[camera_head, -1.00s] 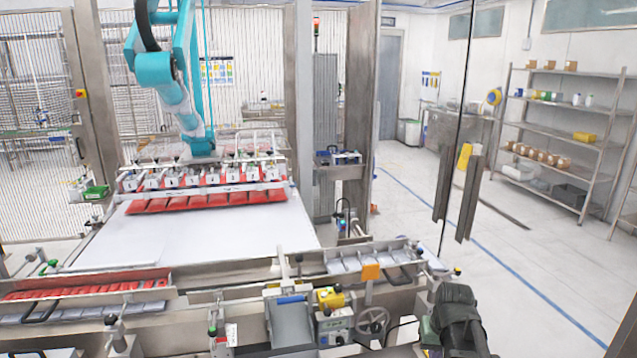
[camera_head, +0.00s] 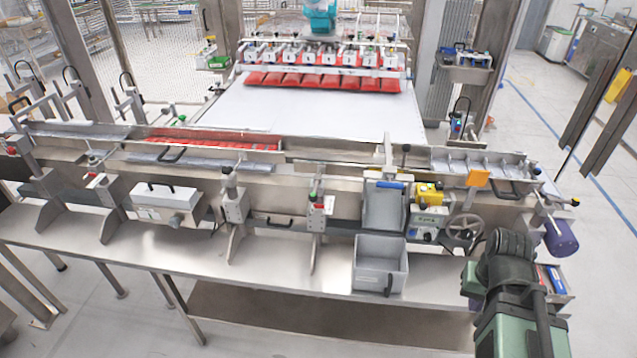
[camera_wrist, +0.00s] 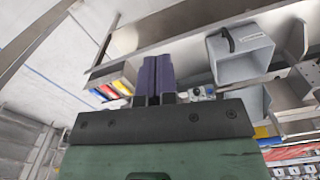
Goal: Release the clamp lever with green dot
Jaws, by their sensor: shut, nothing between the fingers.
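In the head view, a clamp post with a green-topped lever (camera_head: 314,197) stands on the front rail of the machine, left of the grey bin. A smaller green knob (camera_head: 181,118) shows farther back, on the left. Which of these carries the green dot is too small to tell. My gripper's purple fingers (camera_wrist: 154,76) are together and empty in the wrist view. No green-marked lever is clear there.
A purple cylinder (camera_head: 561,238) juts out near my arm. The front ledge (camera_head: 150,245) is mostly clear.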

